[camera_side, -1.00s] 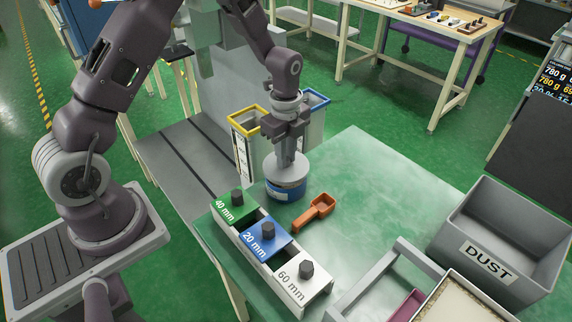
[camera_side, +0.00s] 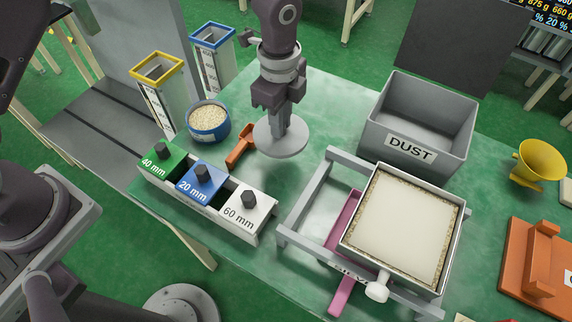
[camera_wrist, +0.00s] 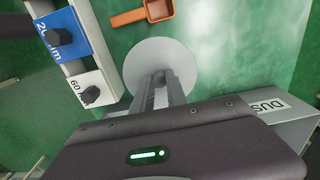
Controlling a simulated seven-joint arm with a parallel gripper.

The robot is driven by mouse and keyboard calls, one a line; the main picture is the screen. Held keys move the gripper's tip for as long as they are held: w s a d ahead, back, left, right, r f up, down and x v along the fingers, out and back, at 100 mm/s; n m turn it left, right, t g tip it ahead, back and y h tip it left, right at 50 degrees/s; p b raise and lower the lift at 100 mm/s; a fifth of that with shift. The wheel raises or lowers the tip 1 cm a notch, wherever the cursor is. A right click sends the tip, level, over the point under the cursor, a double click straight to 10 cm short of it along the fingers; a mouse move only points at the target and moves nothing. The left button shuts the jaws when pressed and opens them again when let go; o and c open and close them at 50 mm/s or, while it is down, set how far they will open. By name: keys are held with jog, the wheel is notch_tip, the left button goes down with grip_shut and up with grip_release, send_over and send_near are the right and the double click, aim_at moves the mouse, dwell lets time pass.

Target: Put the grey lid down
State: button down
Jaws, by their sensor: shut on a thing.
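The round grey lid (camera_side: 268,140) is under my gripper (camera_side: 284,122) in the side view, to the right of the blue tub. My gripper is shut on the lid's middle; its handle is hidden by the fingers. The lid lies flat, at or just above the green table; I cannot tell if it touches. In the wrist view the lid (camera_wrist: 150,55) shows as a pale disc beyond my gripper (camera_wrist: 162,82). The blue tub (camera_side: 209,133) stands open, with pale grains inside.
The orange scoop (camera_side: 240,146) lies between tub and lid. Green, blue and white weight blocks (camera_side: 203,181) sit in a rack at front left. A grey DUST bin (camera_side: 412,125) and a sieve tray (camera_side: 400,220) on a frame stand to the right. Green table (camera_side: 335,105) is bare behind the lid.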

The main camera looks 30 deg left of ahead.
aim_at(286, 137)
jog(key=d+f, duration=0.1)
jog(key=f, duration=0.1)
jog(key=shift+s+d+f, duration=0.3)
jog(key=shift+d, duration=0.05)
notch_tip(286, 137, down, 8)
jog(key=shift+r, duration=0.1)
jog(key=c, duration=1.3)
grip_release()
jog(key=shift+c, duration=0.2)
notch_tip(286, 137, up, 12)
jog(key=shift+r, duration=0.1)
